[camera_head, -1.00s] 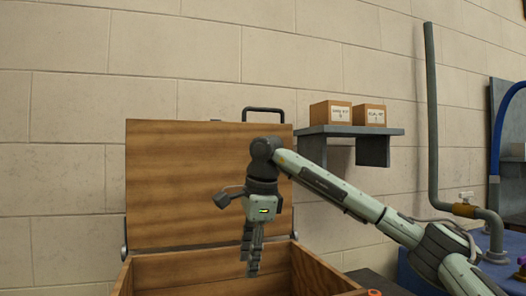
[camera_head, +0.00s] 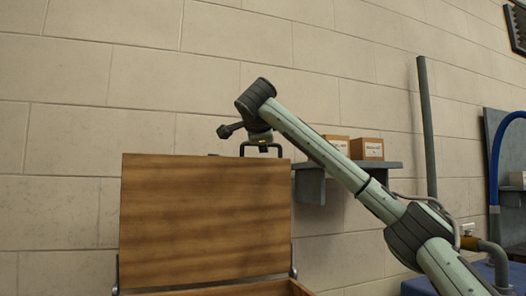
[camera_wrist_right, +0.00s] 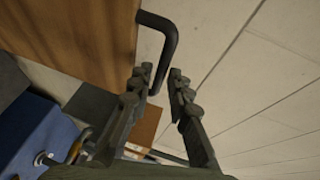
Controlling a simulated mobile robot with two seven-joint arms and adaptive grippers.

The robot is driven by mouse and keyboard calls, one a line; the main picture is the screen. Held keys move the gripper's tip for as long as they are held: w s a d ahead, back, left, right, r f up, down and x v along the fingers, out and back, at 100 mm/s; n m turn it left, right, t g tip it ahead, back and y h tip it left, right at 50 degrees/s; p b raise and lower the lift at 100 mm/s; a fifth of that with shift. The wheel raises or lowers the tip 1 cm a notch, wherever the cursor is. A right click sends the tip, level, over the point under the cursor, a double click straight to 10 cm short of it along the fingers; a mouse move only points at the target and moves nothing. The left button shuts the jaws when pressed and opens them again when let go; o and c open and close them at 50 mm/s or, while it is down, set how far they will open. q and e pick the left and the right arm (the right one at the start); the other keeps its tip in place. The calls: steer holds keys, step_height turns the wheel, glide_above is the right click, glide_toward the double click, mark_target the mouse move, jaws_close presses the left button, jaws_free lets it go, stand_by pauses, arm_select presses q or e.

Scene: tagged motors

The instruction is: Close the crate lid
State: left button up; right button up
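The wooden crate lid (camera_head: 205,215) stands raised, roughly upright, in the head view; its face also fills the upper left of the right wrist view (camera_wrist_right: 85,40). A dark handle (camera_head: 246,148) sticks up from the lid's top edge and shows as a bent bar in the right wrist view (camera_wrist_right: 169,40). Only a strip of the crate (camera_head: 270,289) shows below. My right gripper (camera_wrist_right: 162,73) is open, with the handle's lower end seen between its fingers; I cannot tell whether they touch. In the head view its fingers are not clearly visible. My left gripper is out of view.
A wall shelf (camera_head: 310,186) with cardboard boxes (camera_head: 367,149) stands right of the lid, behind my right arm. A grey pipe (camera_head: 427,125) and a blue surface (camera_head: 420,288) are farther right.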

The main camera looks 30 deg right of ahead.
arm_select(q)
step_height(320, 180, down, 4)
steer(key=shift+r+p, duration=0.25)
steer(key=shift+p, duration=0.35)
arm_select(e)
steer(key=x, duration=0.7)
steer(key=shift+s, duration=0.1)
steer(key=shift+c, duration=0.2)
jaws_close()
